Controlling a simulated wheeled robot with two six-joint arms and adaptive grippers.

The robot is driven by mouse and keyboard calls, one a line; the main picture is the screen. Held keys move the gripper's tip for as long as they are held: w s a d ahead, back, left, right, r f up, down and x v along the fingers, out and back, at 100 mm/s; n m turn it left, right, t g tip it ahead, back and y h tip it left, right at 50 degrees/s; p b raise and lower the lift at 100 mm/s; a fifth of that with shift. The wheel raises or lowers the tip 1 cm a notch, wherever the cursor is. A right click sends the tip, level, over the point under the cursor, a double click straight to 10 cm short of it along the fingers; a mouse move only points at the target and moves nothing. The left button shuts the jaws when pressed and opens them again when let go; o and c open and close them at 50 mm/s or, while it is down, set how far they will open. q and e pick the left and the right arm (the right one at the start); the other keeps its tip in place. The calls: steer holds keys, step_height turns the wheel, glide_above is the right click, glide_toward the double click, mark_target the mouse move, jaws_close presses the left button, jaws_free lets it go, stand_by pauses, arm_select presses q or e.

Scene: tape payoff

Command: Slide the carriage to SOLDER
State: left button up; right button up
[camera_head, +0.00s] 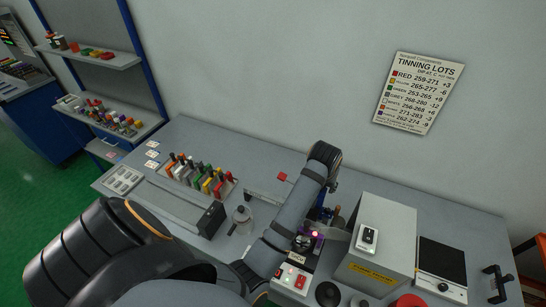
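No part is clearly readable as the carriage or as a SOLDER mark from this angle. My other gripper is not in view.
A grey box (378,235) with a switch stands right of my arm. A rack of coloured handles (203,178) and a long grey bar (178,203) lie left. A lot chart (418,92) hangs behind.

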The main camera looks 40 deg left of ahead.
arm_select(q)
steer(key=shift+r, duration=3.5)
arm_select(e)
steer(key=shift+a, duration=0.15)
